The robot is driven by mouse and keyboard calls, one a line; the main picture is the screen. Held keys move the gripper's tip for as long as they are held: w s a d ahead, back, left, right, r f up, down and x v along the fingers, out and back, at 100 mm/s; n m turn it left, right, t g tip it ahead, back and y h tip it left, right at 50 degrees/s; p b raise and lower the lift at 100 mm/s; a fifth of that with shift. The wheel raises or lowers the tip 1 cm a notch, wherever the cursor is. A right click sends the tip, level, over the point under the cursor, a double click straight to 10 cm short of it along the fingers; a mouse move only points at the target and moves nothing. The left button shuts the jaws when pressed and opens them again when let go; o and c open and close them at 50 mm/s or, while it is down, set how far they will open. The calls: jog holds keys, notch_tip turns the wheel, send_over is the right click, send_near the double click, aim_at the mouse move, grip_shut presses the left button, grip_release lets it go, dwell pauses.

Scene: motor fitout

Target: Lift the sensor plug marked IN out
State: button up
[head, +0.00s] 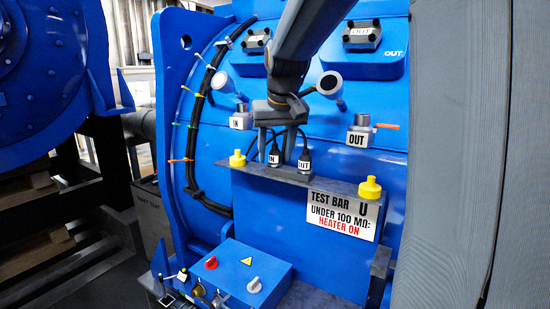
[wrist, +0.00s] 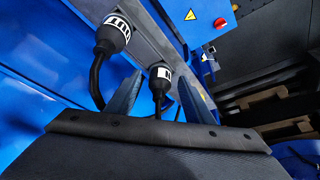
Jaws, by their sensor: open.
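The IN sensor plug (head: 273,158) is a black plug with a white label band. It stands in the grey bar (head: 243,170), to the left of the matching OUT plug (head: 304,163). My gripper (head: 275,145) is above the IN plug, pointing down with its jaws open. In the wrist view, the IN plug (wrist: 160,73) shows between and just beyond the two fingertips (wrist: 159,80), with space on both sides. Its cable runs back between the fingers. The OUT plug (wrist: 112,35) is outside the left finger. I cannot tell how deep the plugs sit.
Yellow caps (head: 237,159) and (head: 370,188) stand at both ends of the bar. A TEST BAR sign (head: 340,213) hangs at its right. IN and OUT marked fittings (head: 358,139) are on the blue housing behind. A blue control box (head: 240,272) is below left.

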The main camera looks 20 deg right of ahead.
jog(key=c, duration=1)
notch_tip(320, 180, up, 10)
jog(key=shift+r+b, duration=0.1)
jog(key=shift+b, duration=1.15)
